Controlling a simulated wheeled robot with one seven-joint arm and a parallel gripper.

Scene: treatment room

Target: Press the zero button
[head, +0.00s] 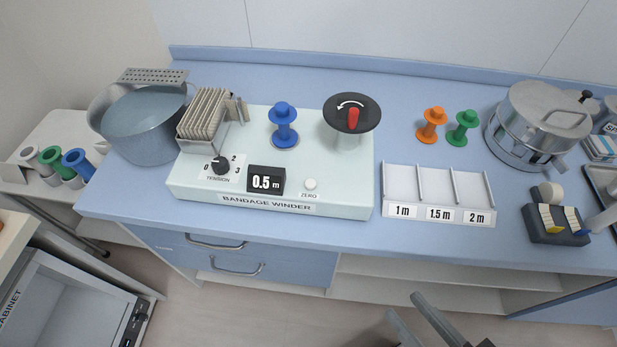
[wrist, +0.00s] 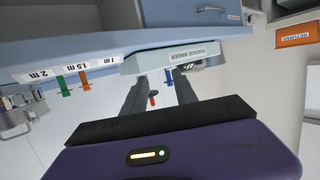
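The zero button (head: 310,184) is a small round white knob on the sloped front of the pale bandage winder (head: 330,205), just above the ZERO label. Left of it, a dark display (head: 266,180) reads 0.5 m. The winder's labelled front also shows in the wrist view (wrist: 150,62), where I cannot make out the button. My gripper (head: 402,303) is at the bottom of the head view, in front of the counter, below and right of the button and well apart from it. In the wrist view its two fingers (wrist: 160,78) are apart with nothing between them.
On the winder are a tension dial (head: 221,165), a blue spool (head: 284,126) and a black crank disc with red handle (head: 352,113). A pot (head: 147,135) stands left. A three-bay tray (head: 437,215), orange and green spools, and a metal drum (head: 536,125) stand right.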

